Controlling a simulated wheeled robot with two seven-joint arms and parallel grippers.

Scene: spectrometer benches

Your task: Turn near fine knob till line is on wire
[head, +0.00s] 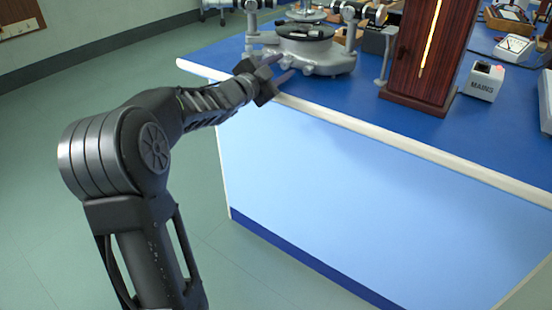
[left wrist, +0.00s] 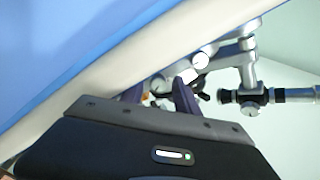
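The grey spectrometer (head: 315,57) stands at the near left corner of the blue bench, with a dark round table on top. My left gripper (head: 282,67) is at its near left side, close above the bench edge. In the left wrist view, the left gripper (left wrist: 158,87) has its two dark fingers apart, with a small round knob (left wrist: 160,84) showing between their tips. A pale-faced knob (left wrist: 201,60) lies just beyond the right finger. I cannot tell which is the near fine knob, or whether a finger touches it. The line and wire are not visible. My right gripper is not in view.
A wooden lamp housing (head: 405,60) with a bright slit stands right of the spectrometer. A white MAINS box (head: 482,84) is further right. The telescope tube (left wrist: 290,96) sticks out right in the left wrist view. The bench's pale edge (head: 370,141) runs below the gripper.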

